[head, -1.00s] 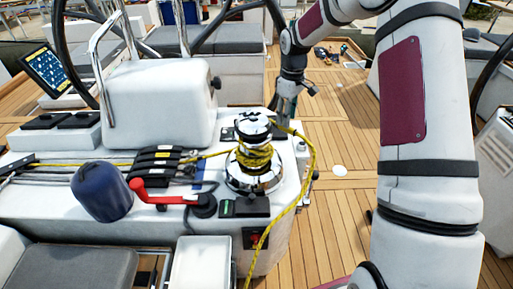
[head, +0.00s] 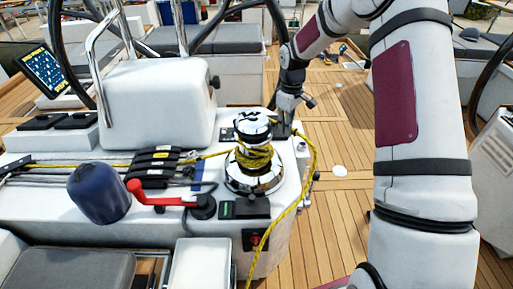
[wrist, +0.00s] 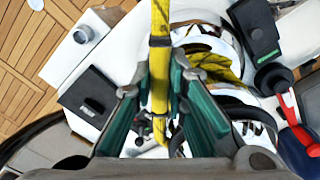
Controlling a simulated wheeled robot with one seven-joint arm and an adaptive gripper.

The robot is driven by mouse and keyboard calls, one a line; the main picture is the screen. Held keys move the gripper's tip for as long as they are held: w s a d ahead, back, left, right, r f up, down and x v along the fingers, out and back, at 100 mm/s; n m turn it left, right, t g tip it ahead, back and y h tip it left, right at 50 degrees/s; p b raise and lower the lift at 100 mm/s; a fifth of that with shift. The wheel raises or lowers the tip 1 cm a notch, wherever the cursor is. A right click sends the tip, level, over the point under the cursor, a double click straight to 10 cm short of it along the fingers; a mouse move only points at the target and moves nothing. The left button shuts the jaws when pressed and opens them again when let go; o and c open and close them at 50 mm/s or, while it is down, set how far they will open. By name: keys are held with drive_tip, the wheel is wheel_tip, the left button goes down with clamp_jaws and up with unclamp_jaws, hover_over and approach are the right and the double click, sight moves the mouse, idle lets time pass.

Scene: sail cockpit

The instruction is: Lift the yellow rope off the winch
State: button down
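The yellow rope (head: 258,157) is wound in several turns around the drum of the chrome winch (head: 253,182). Its tail arcs off to the right and hangs down the console's front. My gripper (head: 283,127) is just behind the winch, low over the console top, its fingertips partly hidden. In the wrist view, my gripper (wrist: 160,65) has its teal-padded fingers partly spread, one on each side of a straight stretch of the yellow rope (wrist: 160,85). Narrow gaps show beside the rope, so I see no firm grip. The wrapped winch (wrist: 215,60) is to the right.
A red-handled lever (head: 165,199), a blue cylindrical cover (head: 99,192) and black rope clutches (head: 160,165) are left of the winch. A white pod with a steel rail (head: 158,100) stands behind. Open teak deck (head: 335,215) lies to the right.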

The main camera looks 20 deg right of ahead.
drive_tip(key=shift+r, duration=0.15)
idle(0.3)
drive_tip(key=shift+r+p, duration=0.4)
drive_tip(key=shift+r, duration=1.55)
drive_tip(key=shift+r, duration=2.2)
drive_tip(key=shift+r+p, duration=0.45)
drive_tip(key=shift+r, duration=1.7)
drive_tip(key=shift+r, duration=1.95)
